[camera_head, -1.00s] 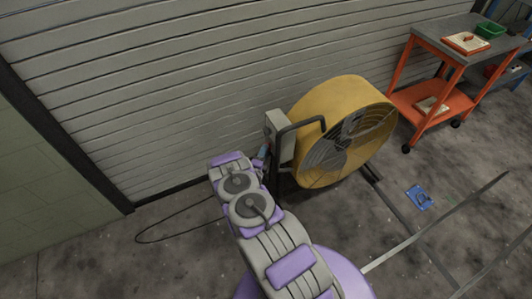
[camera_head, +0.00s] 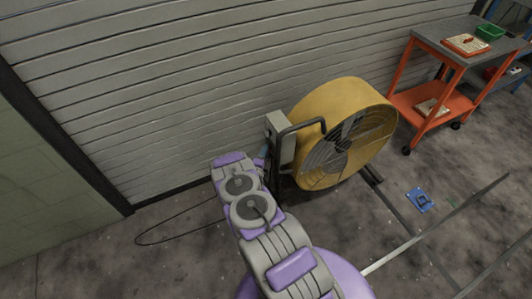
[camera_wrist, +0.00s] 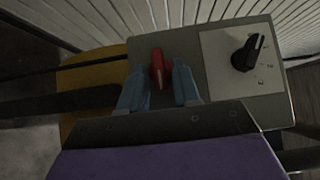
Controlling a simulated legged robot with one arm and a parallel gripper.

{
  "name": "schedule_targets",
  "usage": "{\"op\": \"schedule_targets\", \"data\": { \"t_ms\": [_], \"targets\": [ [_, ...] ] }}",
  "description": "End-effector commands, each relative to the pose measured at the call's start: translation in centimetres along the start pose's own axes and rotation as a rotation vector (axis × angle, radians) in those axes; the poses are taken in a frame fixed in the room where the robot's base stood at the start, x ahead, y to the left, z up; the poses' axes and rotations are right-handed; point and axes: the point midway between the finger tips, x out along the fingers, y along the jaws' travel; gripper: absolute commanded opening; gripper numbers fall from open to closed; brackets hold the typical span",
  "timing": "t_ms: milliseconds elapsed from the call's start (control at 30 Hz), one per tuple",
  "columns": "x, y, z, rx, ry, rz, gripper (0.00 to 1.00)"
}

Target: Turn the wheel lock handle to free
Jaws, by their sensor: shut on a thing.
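A small red handle (camera_wrist: 157,62) stands on the grey control box (camera_wrist: 262,104) in the wrist view, pointing roughly up and down in the picture. I take it as the wheel lock handle. My gripper (camera_wrist: 159,76) has its two light blue fingers on either side of the red handle and is shut on it. In the head view the grey box (camera_head: 279,131) is mounted beside the yellow drum fan (camera_head: 330,100). There my arm hides the red handle and most of the gripper.
A black tube frame (camera_head: 300,125) runs by the box. A shutter wall (camera_head: 150,90) stands close behind. An orange cart (camera_head: 400,100) is at upper right.

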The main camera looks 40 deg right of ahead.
Motion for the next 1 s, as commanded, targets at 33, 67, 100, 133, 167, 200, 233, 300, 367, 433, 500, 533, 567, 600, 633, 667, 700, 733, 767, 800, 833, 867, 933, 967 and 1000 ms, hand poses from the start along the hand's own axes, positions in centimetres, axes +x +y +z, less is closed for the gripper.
{"op": "schedule_targets", "data": {
  "t_ms": [33,67,100,133,167,200,233,300,367,433,500,533,567,600,633,667,700,733,767,800,833,867,933,967,1000],
  "targets": [
    [-0.1,0.1,0.1,-0.004,-0.003,0.007,0.01],
    [-0.1,0.0,0.1,-0.007,-0.004,0.01,0.01],
    [-0.1,0.0,0.1,-0.013,-0.004,0.016,0.01],
    [-0.1,-0.1,0.1,-0.018,-0.004,0.021,0.01],
    [-0.1,-0.1,0.2,-0.026,-0.005,0.027,0.01],
    [-0.1,-0.2,0.2,-0.037,-0.005,0.038,0.01],
    [-0.1,-0.3,0.2,-0.045,-0.005,0.047,0.01],
    [-0.1,-0.4,0.2,-0.073,-0.006,0.075,0.01],
    [0.0,-0.5,0.2,-0.101,-0.005,0.104,0.01],
    [0.1,-0.8,0.2,-0.138,-0.004,0.139,0.01],
    [0.1,-0.9,0.3,-0.18,-0.005,0.185,0.01],
    [0.1,-0.9,0.3,-0.2,-0.005,0.203,0.01],
    [0.1,-1.0,0.3,-0.22,-0.005,0.222,0.01],
    [0.1,-0.9,0.3,-0.248,-0.005,0.251,0.01],
    [0.1,-0.9,0.3,-0.268,-0.005,0.272,0.01],
    [0.1,-1.0,0.3,-0.288,-0.005,0.29,0.01],
    [0.1,-1.1,0.4,-0.314,-0.006,0.317,0.01],
    [0.1,-1.1,0.5,-0.334,-0.006,0.338,0.01],
    [0.2,-1.2,0.5,-0.354,-0.006,0.356,0.01],
    [0.3,-1.2,0.5,-0.379,-0.005,0.383,0.01],
    [0.2,-1.2,0.5,-0.399,-0.006,0.405,0.01],
    [0.3,-1.2,0.6,-0.42,-0.006,0.423,0.01],
    [0.3,-1.2,0.6,-0.465,-0.006,0.47,0.01],
    [0.3,-1.2,0.6,-0.484,-0.006,0.489,0.01],
    [0.4,-1.3,0.6,-0.507,-0.004,0.511,0.01]
  ]
}}
